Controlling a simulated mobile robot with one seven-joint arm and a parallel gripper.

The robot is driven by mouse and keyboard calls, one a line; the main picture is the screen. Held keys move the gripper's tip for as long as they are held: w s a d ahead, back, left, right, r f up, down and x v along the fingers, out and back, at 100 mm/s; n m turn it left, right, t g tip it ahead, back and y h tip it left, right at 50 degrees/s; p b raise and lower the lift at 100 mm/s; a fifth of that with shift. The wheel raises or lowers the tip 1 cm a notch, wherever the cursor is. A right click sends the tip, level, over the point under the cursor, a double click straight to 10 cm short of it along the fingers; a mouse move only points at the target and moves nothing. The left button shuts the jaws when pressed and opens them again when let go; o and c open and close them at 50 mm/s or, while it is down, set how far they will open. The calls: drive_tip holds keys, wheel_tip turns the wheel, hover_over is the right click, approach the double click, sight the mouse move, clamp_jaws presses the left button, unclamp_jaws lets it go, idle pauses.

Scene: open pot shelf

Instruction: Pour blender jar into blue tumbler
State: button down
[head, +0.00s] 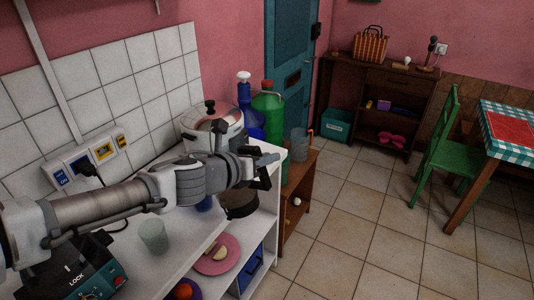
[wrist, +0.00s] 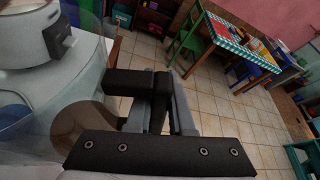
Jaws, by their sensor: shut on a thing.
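My gripper (head: 268,172) is shut on the dark handle (wrist: 125,82) of the clear blender jar (wrist: 92,65). The jar is held in the air near the shelf's right edge. Its brown contents (head: 238,204) show below the gripper in the head view, and as a brown disc in the wrist view. The jar's clear walls are hard to make out, so its exact tilt cannot be told. The blue tumbler (head: 205,203) stands on the white shelf just left of the jar, mostly hidden by my arm. It also shows, blurred through the jar, at the left of the wrist view (wrist: 14,115).
A lidded pot (head: 218,133), a blue bottle (head: 248,122) and a green bottle (head: 268,112) stand behind the arm. A pale cup (head: 153,236) and the blender base (head: 80,280) stand at front left. A pink plate (head: 228,262) is lower down. Floor at right is free.

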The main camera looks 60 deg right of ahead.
sight(238, 129)
drive_tip(key=shift+w+r+n+p, duration=0.2)
drive_tip(key=shift+r+n+p, duration=0.35)
drive_tip(key=shift+p, duration=1.25)
drive_tip(key=shift+w+r+n+g+p, duration=0.25)
drive_tip(key=shift+r+n+g, duration=0.1)
drive_tip(key=shift+r, duration=0.15)
drive_tip(key=shift+w+r+n+g+p, duration=0.15)
drive_tip(key=shift+r+n+g+p, duration=0.15)
drive_tip(key=shift+r, duration=0.2)
drive_tip(key=shift+w+a+r+n+g+h+b, duration=0.15)
drive_tip(key=shift+w+n+g+h+b, duration=0.25)
drive_tip(key=shift+w+n, duration=0.55)
drive_tip(key=shift+w+a+r+n+g+h+b, duration=0.15)
drive_tip(key=shift+w+n+g, duration=0.3)
drive_tip(key=shift+w, duration=0.85)
drive_tip(key=shift+w+r+p, duration=0.15)
drive_tip(key=shift+p, duration=0.3)
drive_tip(key=shift+w+a+f+n+g+h+p, duration=0.1)
drive_tip(key=shift+w+n+g+h+p, duration=0.1)
drive_tip(key=shift+w+n+p, duration=0.65)
drive_tip(key=shift+w+d+f+n+g+h+p, duration=0.1)
drive_tip(key=shift+w+n+g+h+p, duration=0.15)
drive_tip(key=shift+w+p, duration=0.65)
drive_tip(key=shift+w+a+f+n+g+h+p, duration=0.15)
drive_tip(key=shift+w+n+p, duration=0.35)
drive_tip(key=shift+p, duration=0.85)
drive_tip(key=shift+s, duration=0.1)
